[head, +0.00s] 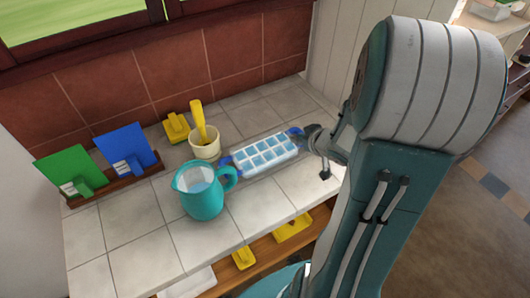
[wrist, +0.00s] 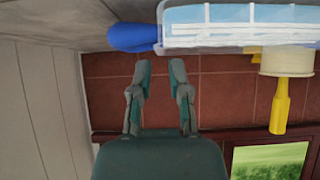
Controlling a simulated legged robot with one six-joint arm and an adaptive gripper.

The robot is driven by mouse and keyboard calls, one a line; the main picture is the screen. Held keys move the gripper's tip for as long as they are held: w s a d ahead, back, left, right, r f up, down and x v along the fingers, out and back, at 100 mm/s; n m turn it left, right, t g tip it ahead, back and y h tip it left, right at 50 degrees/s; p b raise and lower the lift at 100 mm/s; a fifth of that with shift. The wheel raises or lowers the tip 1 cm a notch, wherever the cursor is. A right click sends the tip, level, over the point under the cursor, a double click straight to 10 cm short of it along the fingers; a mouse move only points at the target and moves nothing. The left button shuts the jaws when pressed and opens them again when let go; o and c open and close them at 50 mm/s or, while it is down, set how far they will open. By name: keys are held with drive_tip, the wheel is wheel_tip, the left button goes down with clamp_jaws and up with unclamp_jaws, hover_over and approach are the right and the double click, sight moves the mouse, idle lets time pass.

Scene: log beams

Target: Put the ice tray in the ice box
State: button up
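The ice tray (head: 265,155) is white with light blue cells and a darker blue handle at each end. It lies on the tiled counter, right of the teal pitcher. In the wrist view the tray (wrist: 240,28) fills the upper right, with one blue handle (wrist: 132,38) at its left end. My gripper (head: 312,137) is at the tray's right-end handle in the head view. In the wrist view my gripper (wrist: 160,68) has its two fingers apart with nothing between them, just below the handle. I cannot identify an ice box in either view.
The teal pitcher (head: 203,192) and a cream cup (head: 204,144) with a yellow handled tool stand left of the tray. Green (head: 66,172) and blue (head: 126,149) boards stand in a wooden rack. A brown tiled wall backs the counter. The front left counter is clear.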

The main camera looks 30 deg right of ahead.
drive_tip(key=x, duration=0.4)
drive_tip(key=shift+w+a+f, duration=0.1)
drive_tip(key=shift+w+f, duration=0.15)
clamp_jaws()
drive_tip(key=shift+r, duration=0.2)
